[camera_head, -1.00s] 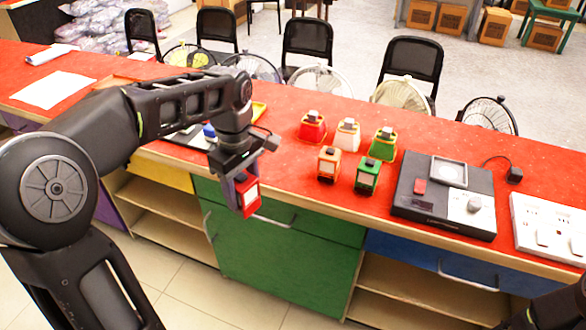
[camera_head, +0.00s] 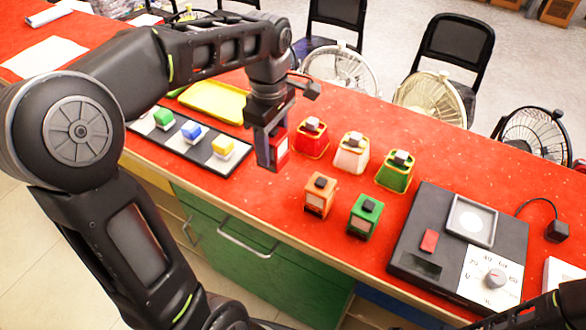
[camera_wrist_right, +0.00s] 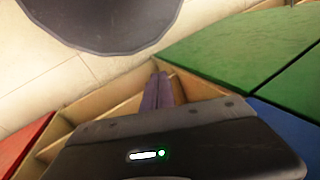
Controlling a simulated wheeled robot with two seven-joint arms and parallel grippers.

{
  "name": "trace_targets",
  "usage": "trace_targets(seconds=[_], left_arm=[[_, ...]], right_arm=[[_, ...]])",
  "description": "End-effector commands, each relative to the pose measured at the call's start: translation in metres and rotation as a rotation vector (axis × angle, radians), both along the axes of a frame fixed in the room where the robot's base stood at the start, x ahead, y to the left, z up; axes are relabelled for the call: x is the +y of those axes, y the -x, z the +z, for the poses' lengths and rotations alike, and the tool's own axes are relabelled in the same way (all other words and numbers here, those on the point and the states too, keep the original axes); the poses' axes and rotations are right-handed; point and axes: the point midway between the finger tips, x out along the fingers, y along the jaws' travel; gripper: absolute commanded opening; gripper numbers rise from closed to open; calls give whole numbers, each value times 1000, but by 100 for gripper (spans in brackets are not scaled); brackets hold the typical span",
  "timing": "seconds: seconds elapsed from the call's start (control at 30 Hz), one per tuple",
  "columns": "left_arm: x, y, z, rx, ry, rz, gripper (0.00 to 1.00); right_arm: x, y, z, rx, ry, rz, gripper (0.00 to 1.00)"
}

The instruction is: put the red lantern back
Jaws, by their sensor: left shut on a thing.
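My left gripper (camera_head: 271,150) is shut on a red lantern (camera_head: 281,148), mostly hidden by the fingers. It holds it upright over the red counter, left of the orange lantern (camera_head: 319,196) and close to the red holder-like piece (camera_head: 311,141). I cannot tell whether the held lantern touches the counter. A green lantern (camera_head: 363,217) stands right of the orange one. Behind them, a white piece (camera_head: 351,156) and a green piece (camera_head: 394,174) continue the row from the red one. My right gripper (camera_wrist_right: 157,92) shows in the right wrist view, its purple fingers together and empty.
A black scale-like device (camera_head: 410,245) with a dial sits at right. Fans (camera_head: 430,95) stand behind the counter. Cabinets (camera_head: 250,258) line its front.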

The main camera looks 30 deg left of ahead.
Motion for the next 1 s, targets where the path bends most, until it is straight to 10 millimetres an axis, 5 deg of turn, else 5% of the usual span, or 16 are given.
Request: trace_targets(seconds=[0.47, 0.8, 1.0], left_arm=[[0, 0, -3, 0, 0, 0, 0], [0, 1, -55, 3, 1, 0, 0], [0, 0, -62, -1, -1, 1, 0]], right_arm=[[0, 1, 0, 2, 0, 1, 0], [0, 1, 3, 2, 0, 1, 0], [0, 1, 3, 2, 0, 1, 0]])
